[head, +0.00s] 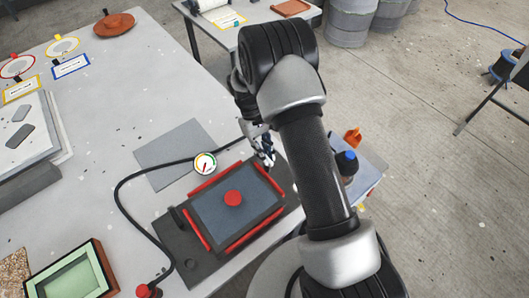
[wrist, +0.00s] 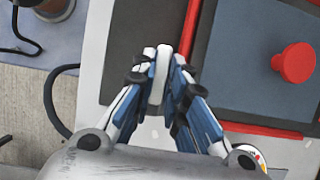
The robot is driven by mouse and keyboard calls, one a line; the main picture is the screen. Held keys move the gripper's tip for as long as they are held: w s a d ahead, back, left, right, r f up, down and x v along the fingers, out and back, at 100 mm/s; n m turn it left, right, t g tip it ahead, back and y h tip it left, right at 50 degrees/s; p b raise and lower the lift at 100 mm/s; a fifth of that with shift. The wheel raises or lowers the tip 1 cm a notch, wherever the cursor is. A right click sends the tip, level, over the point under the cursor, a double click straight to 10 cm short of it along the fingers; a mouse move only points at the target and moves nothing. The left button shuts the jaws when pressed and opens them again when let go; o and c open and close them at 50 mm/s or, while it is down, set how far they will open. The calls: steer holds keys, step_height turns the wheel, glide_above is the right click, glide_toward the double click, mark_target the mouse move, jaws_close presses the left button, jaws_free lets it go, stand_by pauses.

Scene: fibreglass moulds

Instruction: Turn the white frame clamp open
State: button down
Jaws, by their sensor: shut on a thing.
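The white frame clamp (wrist: 162,72) is a slim white bar standing between my fingertips in the wrist view. Its lower part is hidden by the fingers. My gripper (wrist: 166,82) is shut on it, one finger on each side. The frame (head: 215,215) is a dark blue-grey panel edged by red bars, with a round red knob (head: 233,198) in the middle; the knob also shows in the wrist view (wrist: 297,62).
A round gauge (head: 205,163) with a black hose (head: 120,200) lies beside the frame. A green-lined box (head: 75,275) stands at the front left. An orange object (head: 352,138) and a blue-capped bottle (head: 347,162) stand right of my arm. The table is clear at the upper left middle.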

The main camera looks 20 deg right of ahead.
stand_by(0.4)
steer(key=c, duration=1.6)
jaws_free()
steer(key=v, duration=1.2)
